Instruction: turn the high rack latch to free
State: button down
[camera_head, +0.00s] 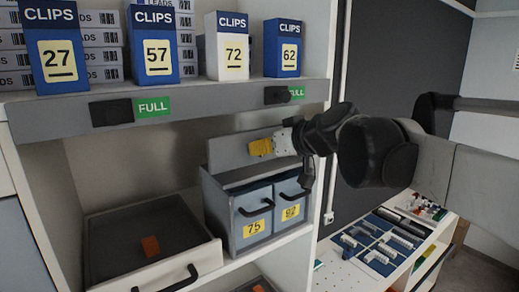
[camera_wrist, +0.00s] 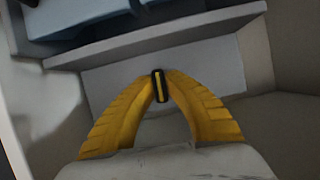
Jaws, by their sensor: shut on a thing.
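A grey rack with two blue-grey bins, 75 (camera_head: 251,222) and 92 (camera_head: 290,203), stands on the shelf below the clips boxes. A grey panel (camera_head: 228,153) rises above the bins. My gripper (camera_head: 252,148) is in front of this panel, its yellow fingers pointing left in the head view. In the wrist view, the fingers (camera_wrist: 160,88) are closed around a small black latch (camera_wrist: 160,82) with a yellow stripe. Its long side stands upright in that picture. The fingers hide the latch in the head view, and no free mark shows.
Clips boxes 27 (camera_head: 62,62), 57 (camera_head: 156,52), 72 (camera_head: 233,57) and 62 (camera_head: 289,55) stand on the shelf above. Its front edge (camera_head: 205,100) runs close above my gripper.

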jog(key=shift+n, duration=0.3)
dwell(0.4)
jog(key=c, duration=1.4)
grip_release()
jog(key=v, duration=1.2)
jog(key=shift+a+r, duration=0.15)
jog(key=s+d+f+m+g+h+b, duration=0.1)
jog(key=s+d+f+b, duration=0.3)
jog(key=f+b, duration=0.9)
jog(key=s+d+f+m+g+h+b, duration=0.1)
jog(key=s+d+f+m+h+b, duration=0.2)
jog(key=f, duration=3.1)
jog(key=s+d+f+m+g+h+b, duration=0.2)
jog(key=s+d+f+b, duration=0.3)
jog(key=s+f+b, duration=0.6)
notch_tip(320, 180, down, 12)
jog(key=shift+s+f+m+h+b, duration=0.2)
jog(key=shift+m+h+b, duration=0.5)
jog(key=shift+b, duration=5.55)
